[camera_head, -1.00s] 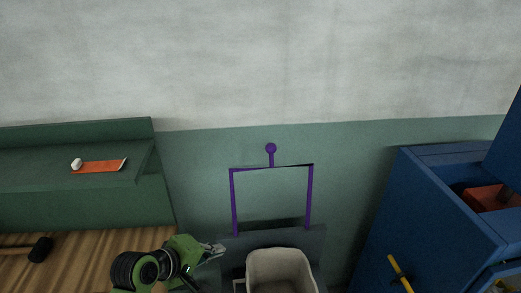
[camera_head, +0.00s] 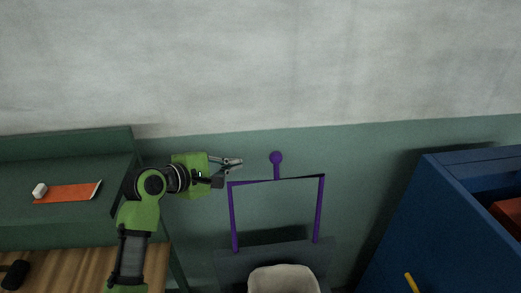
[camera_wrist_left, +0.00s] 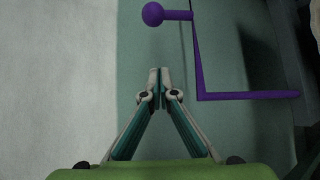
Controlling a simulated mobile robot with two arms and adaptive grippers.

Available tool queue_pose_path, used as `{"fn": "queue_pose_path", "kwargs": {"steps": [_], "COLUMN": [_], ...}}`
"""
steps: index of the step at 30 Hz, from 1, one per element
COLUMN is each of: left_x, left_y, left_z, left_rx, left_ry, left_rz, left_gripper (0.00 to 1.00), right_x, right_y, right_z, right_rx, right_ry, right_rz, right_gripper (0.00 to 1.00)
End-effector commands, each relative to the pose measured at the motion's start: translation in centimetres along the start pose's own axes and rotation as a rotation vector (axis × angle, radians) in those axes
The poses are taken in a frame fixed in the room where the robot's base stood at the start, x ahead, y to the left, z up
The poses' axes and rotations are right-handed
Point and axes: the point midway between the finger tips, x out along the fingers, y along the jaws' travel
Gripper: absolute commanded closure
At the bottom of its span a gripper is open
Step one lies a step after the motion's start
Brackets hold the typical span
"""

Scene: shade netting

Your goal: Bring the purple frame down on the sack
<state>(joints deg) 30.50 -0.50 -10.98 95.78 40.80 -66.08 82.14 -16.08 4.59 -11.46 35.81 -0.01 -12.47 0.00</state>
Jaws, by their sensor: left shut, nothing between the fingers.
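The purple frame (camera_head: 233,214) stands upright, with a short stem and a round knob (camera_head: 277,158) on its top bar. The whitish sack (camera_head: 283,279) sits below it at the bottom edge, partly cut off. My left gripper (camera_head: 240,162) is shut and empty, just left of the knob and a little above the frame's top left corner, apart from both. In the left wrist view, the shut fingertips (camera_wrist_left: 159,70) point toward the wall, with the knob (camera_wrist_left: 153,14) ahead and the frame's corner (camera_wrist_left: 200,97) to the right. My right gripper is not in view.
A wooden bench top with a dark-headed tool lies below. A blue cabinet (camera_head: 425,225) stands at right. The wall behind the frame is clear.

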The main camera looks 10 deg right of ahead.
Motion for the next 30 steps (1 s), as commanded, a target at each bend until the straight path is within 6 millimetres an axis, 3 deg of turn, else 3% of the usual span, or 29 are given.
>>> {"fn": "queue_pose_path", "kwargs": {"steps": [5,13,25,30], "left_x": [0.7,4.4,10.1,9.1], "left_y": [0.2,0.3,0.2,0.4], "left_z": [0.1,0.1,0.1,2.5], "left_rx": [-0.004,-0.004,-0.003,-0.002], "left_ry": [-0.003,-0.002,-0.001,-0.002], "left_rz": [0.001,-0.001,-0.002,0.001], "left_gripper": [1.0,1.0,1.0,1.0], "right_x": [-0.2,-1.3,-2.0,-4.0], "right_y": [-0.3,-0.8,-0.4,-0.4], "right_z": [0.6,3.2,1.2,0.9], "right_rx": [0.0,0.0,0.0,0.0], "right_ry": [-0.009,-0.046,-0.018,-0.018], "right_rz": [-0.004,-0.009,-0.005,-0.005], "right_gripper": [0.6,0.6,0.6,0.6]}}
